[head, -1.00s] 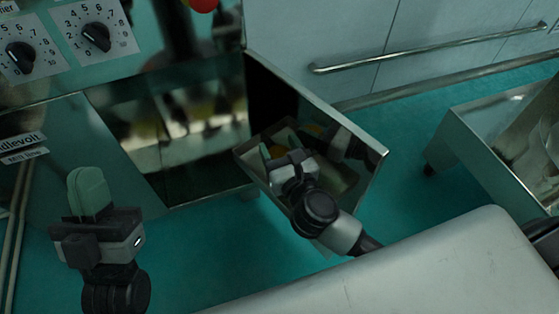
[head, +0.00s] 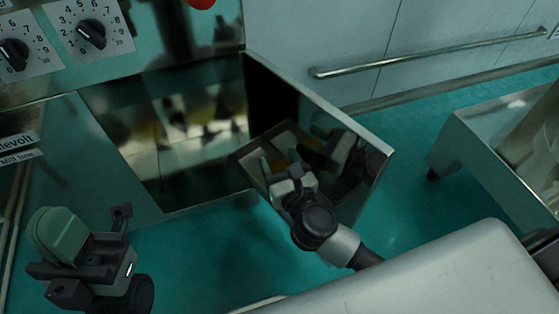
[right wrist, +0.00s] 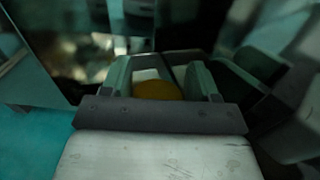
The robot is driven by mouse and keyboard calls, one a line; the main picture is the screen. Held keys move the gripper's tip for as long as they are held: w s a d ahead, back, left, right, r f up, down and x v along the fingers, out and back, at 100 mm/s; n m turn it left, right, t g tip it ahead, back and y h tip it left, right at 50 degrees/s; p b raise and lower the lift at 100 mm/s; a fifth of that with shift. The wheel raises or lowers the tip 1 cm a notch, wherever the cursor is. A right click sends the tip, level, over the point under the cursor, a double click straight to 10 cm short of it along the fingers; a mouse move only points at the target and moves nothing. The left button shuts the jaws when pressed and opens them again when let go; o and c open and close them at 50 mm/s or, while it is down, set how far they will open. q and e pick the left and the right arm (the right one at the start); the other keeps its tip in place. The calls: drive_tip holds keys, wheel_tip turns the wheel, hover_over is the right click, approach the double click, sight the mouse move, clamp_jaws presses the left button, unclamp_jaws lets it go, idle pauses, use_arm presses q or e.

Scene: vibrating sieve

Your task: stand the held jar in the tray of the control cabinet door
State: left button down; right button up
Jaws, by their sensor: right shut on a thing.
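My right gripper (head: 282,168) is shut on the jar, of which a rounded orange part (right wrist: 157,90) shows between the two green finger pads in the right wrist view. In the head view the gripper mostly hides the jar. The gripper is at the tray (head: 247,160) on the inner side of the open control cabinet door (head: 345,128). I cannot tell whether the jar touches the tray floor. The shiny door reflects the gripper. My left gripper (head: 60,236) is at the lower left, its green pads together, with nothing visible in it.
The cabinet opening (head: 180,125) is left of the door, with dark, mirror-like surfaces. Dials (head: 92,33) sit above it. A long rail (head: 430,52) runs along the back wall. A metal table (head: 490,135) stands at the right. Teal floor is free between door and table.

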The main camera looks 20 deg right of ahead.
drive_tip(key=shift+f+b, duration=0.3)
drive_tip(key=shift+f, duration=0.25)
drive_tip(key=o, duration=0.7)
